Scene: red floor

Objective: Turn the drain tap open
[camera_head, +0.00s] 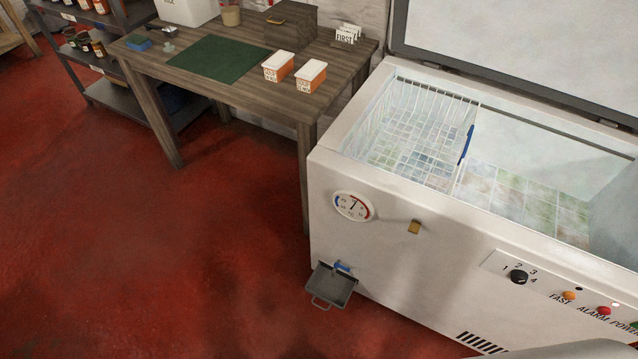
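The drain tap (343,266) is a small blue piece low on the front of the white chest freezer (390,265), near its left corner. Its lever looks to lie roughly along the freezer front, but it is too small to tell its exact turn. A grey drip tray (332,290) with a loop handle sits just under and in front of the tap. No water shows in the tray. Neither of my grippers is in view.
The freezer lid (520,40) stands open, with a wire basket (420,125) inside. A wooden table (225,95) stands behind left. The red floor (170,260) is clear.

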